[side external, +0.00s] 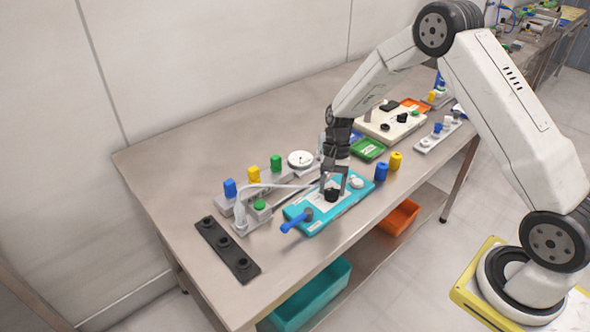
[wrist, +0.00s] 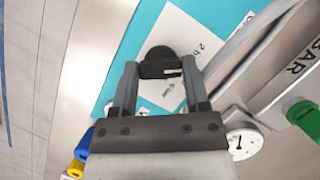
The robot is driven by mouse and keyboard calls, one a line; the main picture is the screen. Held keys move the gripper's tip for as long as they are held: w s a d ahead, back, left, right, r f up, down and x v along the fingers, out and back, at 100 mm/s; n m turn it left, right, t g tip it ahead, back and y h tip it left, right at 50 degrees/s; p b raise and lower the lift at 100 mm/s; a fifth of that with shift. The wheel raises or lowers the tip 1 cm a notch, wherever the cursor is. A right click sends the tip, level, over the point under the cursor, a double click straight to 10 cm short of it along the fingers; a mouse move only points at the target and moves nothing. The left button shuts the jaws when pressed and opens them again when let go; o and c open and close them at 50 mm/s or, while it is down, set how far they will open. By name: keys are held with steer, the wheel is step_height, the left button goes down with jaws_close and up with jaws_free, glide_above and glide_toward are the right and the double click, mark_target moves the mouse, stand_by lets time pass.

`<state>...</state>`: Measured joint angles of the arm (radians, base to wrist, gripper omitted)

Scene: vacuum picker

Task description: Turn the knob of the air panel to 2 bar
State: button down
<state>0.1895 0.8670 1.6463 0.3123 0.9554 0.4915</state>
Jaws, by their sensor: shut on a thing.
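The teal air panel (side external: 346,211) lies near the table's front edge; its teal face (wrist: 140,30) fills the upper middle of the wrist view. My gripper (side external: 332,187) points down over the panel. In the wrist view my gripper (wrist: 160,72) has its fingers on both sides of the black knob (wrist: 159,57), shut on it. The knob (side external: 331,195) sits on a white label (wrist: 193,35) with a "2 b…" marking to the upper right of the knob. A short white mark shows on the knob's right part. Whether it lines up with a marking, I cannot tell.
A blue lever (side external: 296,222) sticks out at the panel's left end. A pale hose (side external: 275,186) runs behind the panel to a grey rail. A round white dial (side external: 300,159) stands behind. Blue (side external: 381,172) and yellow (side external: 396,160) pieces stand close on the right.

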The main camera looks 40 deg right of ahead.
steer(key=shift+n, duration=0.7)
steer(key=shift+g, duration=0.3)
steer(key=shift+c, duration=0.4)
jaws_free()
steer(key=v, duration=0.7)
steer(key=shift+r, duration=0.4)
